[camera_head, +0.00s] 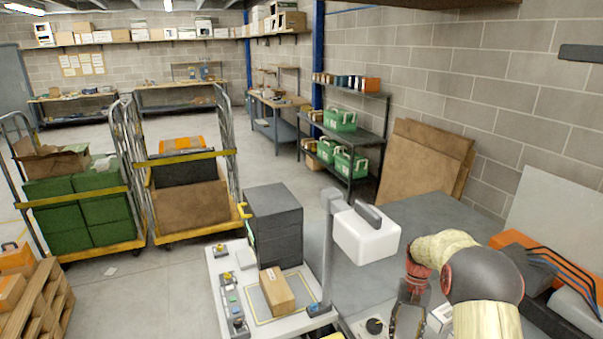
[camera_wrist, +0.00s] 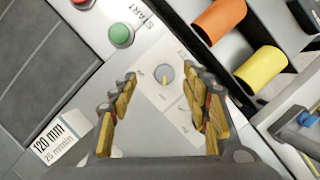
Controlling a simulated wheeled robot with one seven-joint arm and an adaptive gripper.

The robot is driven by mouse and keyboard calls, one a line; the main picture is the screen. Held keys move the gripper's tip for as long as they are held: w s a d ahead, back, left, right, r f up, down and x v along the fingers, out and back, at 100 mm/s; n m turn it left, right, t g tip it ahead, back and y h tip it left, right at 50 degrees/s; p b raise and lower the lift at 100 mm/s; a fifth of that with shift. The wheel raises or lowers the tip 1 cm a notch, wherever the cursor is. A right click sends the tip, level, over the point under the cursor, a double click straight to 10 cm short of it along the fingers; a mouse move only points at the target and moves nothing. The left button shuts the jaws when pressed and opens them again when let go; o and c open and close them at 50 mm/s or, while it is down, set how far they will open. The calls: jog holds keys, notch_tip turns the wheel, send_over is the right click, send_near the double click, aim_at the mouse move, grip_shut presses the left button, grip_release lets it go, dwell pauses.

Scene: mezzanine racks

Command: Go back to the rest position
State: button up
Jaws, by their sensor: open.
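My gripper (camera_head: 410,305) hangs at the lower right in the head view, at the end of my bent arm. In the wrist view my gripper (camera_wrist: 165,95) is open, its yellow-padded fingers apart with nothing between them. Below and between the fingers is a pale panel with a round dial (camera_wrist: 163,76). A green button (camera_wrist: 121,35) beside the word START and part of a red button (camera_wrist: 82,3) show at the upper left. How far the fingertips are from the panel I cannot tell.
A worktop carries a cardboard box (camera_head: 277,290), a dark grey unit (camera_head: 274,223) and a white-headed post (camera_head: 366,235). In the wrist view, orange (camera_wrist: 219,20) and yellow (camera_wrist: 262,68) cylinders lie right of the fingers. Roll cages (camera_head: 188,205) stand left; open floor lies beyond.

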jog(key=s+a+r+n+t+b, duration=0.1)
jog(key=s+a+r+t+b, duration=0.1)
jog(key=s+r, duration=0.5)
jog(key=s+a+r+n+t+h+b, duration=0.1)
jog(key=s+a+r+t, duration=0.3)
jog(key=s, duration=1)
jog(key=s+a+r+n+t+b, duration=0.1)
jog(key=s+a+r+t+b, duration=0.2)
jog(key=s+a+r, duration=0.4)
jog(key=s+r, duration=0.3)
jog(key=s, duration=0.1)
jog(key=shift+a+r+n, duration=0.2)
jog(key=shift+r+n, duration=0.1)
jog(key=shift+r, duration=0.1)
jog(key=shift+w, duration=0.1)
jog(key=shift+c, duration=0.5)
